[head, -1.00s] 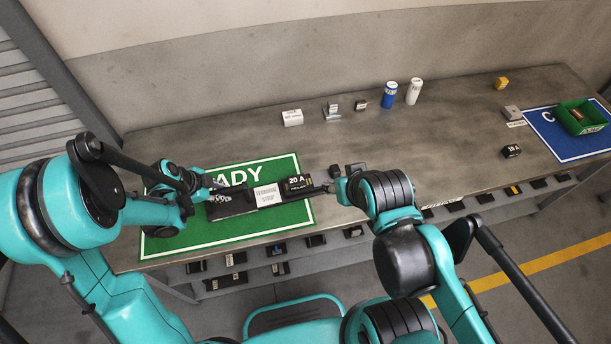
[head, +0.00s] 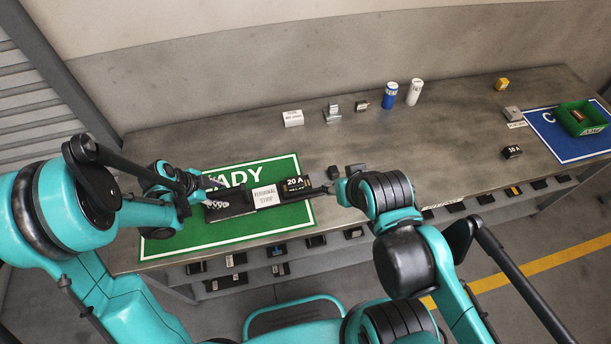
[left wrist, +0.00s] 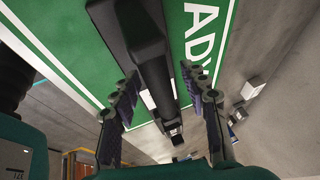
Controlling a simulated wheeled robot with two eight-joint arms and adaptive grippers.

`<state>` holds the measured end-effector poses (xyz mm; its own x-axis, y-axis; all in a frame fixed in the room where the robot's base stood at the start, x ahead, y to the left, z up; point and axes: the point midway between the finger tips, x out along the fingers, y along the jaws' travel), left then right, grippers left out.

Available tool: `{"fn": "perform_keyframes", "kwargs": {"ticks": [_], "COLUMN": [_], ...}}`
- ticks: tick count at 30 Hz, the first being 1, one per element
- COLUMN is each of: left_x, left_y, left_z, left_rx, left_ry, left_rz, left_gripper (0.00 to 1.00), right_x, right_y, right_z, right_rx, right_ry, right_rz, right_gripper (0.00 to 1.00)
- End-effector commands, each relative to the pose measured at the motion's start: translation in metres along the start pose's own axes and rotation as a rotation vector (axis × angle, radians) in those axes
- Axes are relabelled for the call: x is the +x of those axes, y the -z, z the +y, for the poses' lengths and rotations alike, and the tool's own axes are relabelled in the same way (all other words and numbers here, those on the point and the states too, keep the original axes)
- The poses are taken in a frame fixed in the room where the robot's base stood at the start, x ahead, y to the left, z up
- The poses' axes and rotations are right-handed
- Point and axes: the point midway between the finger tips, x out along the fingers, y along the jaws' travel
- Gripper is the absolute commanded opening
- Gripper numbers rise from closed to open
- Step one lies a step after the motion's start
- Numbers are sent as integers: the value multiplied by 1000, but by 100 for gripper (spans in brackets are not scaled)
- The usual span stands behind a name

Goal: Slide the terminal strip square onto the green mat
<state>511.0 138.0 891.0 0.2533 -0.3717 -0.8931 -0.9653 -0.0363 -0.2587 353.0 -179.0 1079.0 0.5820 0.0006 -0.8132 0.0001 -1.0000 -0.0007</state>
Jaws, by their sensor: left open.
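The terminal strip (head: 265,196) is a long black bar with a white label reading "TERMINAL STRIP" and a black "20 A" block near its right end. It lies on the green mat (head: 180,245), roughly along the mat's length. My left gripper (head: 204,192) is open at the strip's left end. In the left wrist view the open fingers (left wrist: 162,110) stand on either side of the dark strip (left wrist: 150,55), with gaps. My right gripper (head: 330,187) is at the strip's right end; its fingers are too small to tell open from shut.
A blue mat (head: 565,145) with a green bin (head: 580,118) lies at the far right. A blue can (head: 390,94), a white can (head: 414,92) and small blocks stand along the back. A dark block (head: 347,170) sits close to my right gripper. The middle of the bench is mostly clear.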

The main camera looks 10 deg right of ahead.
Motion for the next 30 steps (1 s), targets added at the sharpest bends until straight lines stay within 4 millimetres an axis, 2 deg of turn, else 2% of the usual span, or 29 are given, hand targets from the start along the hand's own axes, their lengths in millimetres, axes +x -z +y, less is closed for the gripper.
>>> {"fn": "perform_keyframes", "kwargs": {"ticks": [5,12,18,24,30], "left_x": [-20,-70,-104,-118,-119], "left_y": [0,-1,-2,-2,-2], "left_z": [0,0,0,0,0], "left_rx": [-2,-4,-4,-1,-1], "left_ry": [1,1,1,0,0], "left_rz": [0,-1,-2,-1,-1], "left_gripper": [45,45,45,45,45], "right_x": [0,0,0,0,0], "right_y": [0,0,0,0,0], "right_z": [0,0,0,0,0], "right_rx": [0,0,0,0,0], "right_ry": [0,0,0,0,0], "right_rz": [0,0,0,0,0], "right_gripper": [47,47,47,47,47]}}
